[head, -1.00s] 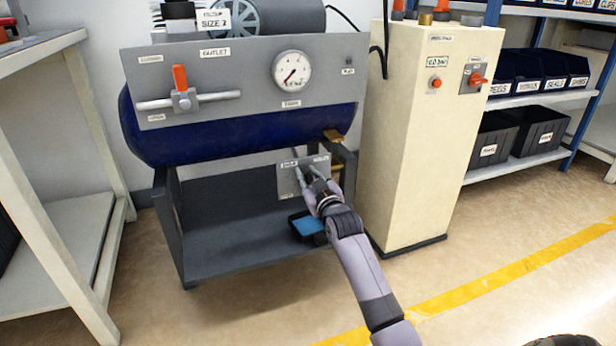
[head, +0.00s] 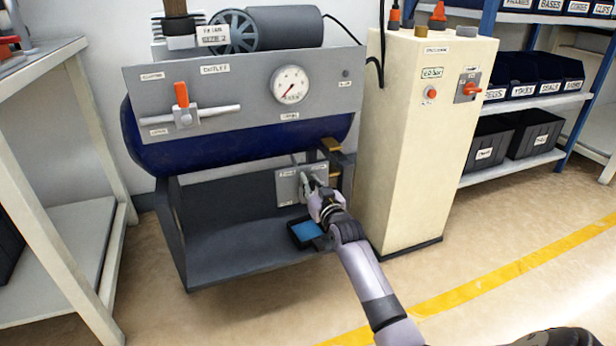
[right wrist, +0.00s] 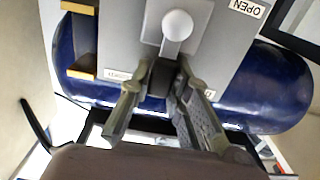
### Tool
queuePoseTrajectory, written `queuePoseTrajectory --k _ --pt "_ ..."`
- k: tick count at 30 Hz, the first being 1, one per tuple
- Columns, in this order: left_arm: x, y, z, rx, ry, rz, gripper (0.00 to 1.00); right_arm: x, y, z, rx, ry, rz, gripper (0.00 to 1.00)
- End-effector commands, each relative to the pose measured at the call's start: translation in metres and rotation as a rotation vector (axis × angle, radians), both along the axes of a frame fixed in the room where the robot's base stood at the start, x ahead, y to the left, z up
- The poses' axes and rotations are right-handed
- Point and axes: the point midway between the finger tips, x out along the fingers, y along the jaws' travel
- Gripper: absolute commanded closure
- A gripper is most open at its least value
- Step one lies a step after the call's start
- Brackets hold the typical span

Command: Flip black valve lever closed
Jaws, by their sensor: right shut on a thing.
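The black valve lever (right wrist: 160,80) is a small dark block at a grey valve body on a grey plate, seen close up in the right wrist view. My right gripper (right wrist: 162,88) is shut on it, one finger on each side. In the head view my right gripper (head: 309,183) is at the small grey plate (head: 288,188) low under the blue tank, and its hand hides the lever there. An upside-down OPEN label (right wrist: 247,8) shows on the plate in the wrist view; a second label is partly hidden by a finger. My left gripper is not in view.
Above is the blue tank (head: 230,150) with a gauge (head: 289,85) and an orange-handled valve (head: 183,97). A blue-lined tray (head: 305,231) lies on the stand's lower shelf. A cream cabinet (head: 415,150) stands close on the right. The floor in front is clear.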

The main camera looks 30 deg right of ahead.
Motion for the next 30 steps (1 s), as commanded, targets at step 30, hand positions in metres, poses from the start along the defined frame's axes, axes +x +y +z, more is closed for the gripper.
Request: queuePoseTrajectory --k 30 --pt "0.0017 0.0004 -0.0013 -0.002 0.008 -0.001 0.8 -0.0015 -0.0012 -0.0004 0.023 -0.007 0.0 0.62"
